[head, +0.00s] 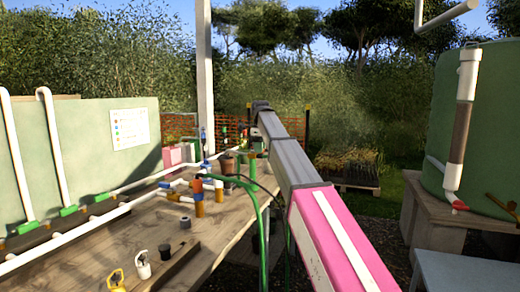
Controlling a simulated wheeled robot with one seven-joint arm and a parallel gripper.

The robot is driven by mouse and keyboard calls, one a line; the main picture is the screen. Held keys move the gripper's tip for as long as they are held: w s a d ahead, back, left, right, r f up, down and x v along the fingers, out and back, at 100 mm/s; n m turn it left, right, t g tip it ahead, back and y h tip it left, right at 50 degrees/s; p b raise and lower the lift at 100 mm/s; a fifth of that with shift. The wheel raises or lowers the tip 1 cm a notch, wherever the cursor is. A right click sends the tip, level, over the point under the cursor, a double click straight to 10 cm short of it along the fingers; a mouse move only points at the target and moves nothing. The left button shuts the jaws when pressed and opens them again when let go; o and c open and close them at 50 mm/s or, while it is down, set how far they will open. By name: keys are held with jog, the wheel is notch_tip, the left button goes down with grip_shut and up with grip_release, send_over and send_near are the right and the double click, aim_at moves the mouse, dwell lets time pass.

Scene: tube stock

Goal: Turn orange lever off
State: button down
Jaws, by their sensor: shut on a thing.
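A small upright orange piece (197,187) stands among blue and white pipe fittings (176,192) on the wooden bench. It may be the orange lever, but it is too small to tell which way it is turned. My arm reaches from the bottom right to the far end of the bench, and its pink and grey links lie along the bench's right side. My gripper cannot be made out; the far end of the arm is hidden behind its own links. Whether it touches a lever cannot be seen.
White pipes with green fittings (69,211) run along the wooden bench (120,236). A green hose (247,187) arches over its right edge. Yellow, white and dark fittings stand near its front. A green tank (493,140) with a red-handled tap (459,205) stands at right.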

jog(key=c, duration=1)
grip_release()
jog(key=shift+c, duration=0.2)
jog(key=shift+r, duration=0.1)
notch_tip(320, 180, up, 11)
jog(key=shift+s, duration=0.1)
